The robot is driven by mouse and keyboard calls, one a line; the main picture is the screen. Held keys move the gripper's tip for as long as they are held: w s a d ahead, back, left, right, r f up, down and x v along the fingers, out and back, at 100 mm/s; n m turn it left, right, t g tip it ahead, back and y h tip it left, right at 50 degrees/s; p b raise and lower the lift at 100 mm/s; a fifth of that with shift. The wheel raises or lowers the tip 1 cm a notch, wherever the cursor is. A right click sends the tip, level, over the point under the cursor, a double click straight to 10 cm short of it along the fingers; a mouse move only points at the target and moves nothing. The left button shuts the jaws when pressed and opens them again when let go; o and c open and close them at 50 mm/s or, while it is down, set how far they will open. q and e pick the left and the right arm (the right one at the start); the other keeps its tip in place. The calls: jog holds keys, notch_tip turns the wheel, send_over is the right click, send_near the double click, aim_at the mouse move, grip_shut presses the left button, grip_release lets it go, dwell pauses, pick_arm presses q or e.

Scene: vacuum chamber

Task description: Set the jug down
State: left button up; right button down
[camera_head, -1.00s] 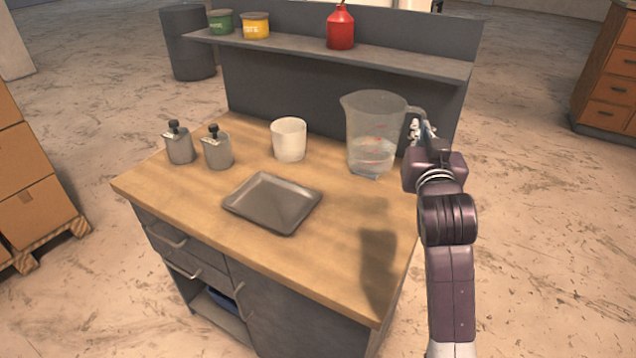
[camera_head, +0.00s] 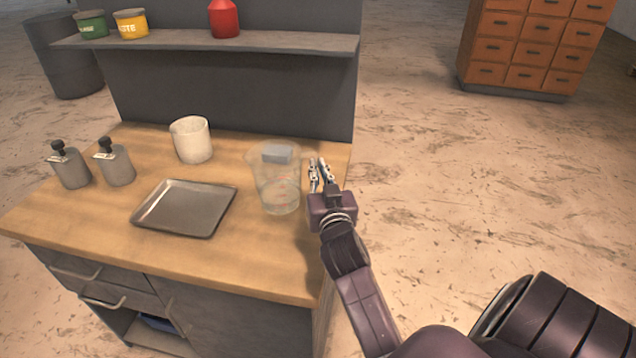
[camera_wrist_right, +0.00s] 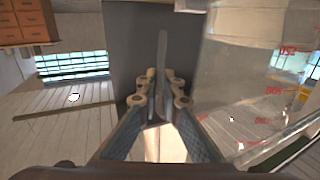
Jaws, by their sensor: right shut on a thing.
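The jug (camera_head: 278,192) is clear plastic with red markings and stands upright at the right end of the wooden worktop, right of the grey tray. My right gripper (camera_head: 318,178) is at the jug's right side, shut on its handle. In the right wrist view the fingers (camera_wrist_right: 160,103) close around the thin upright handle (camera_wrist_right: 162,60), and the jug's wall with red graduations (camera_wrist_right: 270,85) fills the right side. The jug's base is low over the worktop; I cannot tell whether it touches. My left gripper is not in view.
The worktop (camera_head: 95,240) also holds a grey tray (camera_head: 185,207), a white cup (camera_head: 191,140) and two grey canisters (camera_head: 70,165) (camera_head: 115,163). A shelf (camera_head: 200,43) with a red bottle (camera_head: 223,18) and tins runs behind. Bare wood lies in front of the jug.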

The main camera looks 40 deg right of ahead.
notch_tip(320, 180, down, 4)
jog(key=shift+r, duration=0.1)
jog(key=c, duration=2.6)
grip_release()
jog(key=shift+b, duration=0.3)
jog(key=o, duration=0.5)
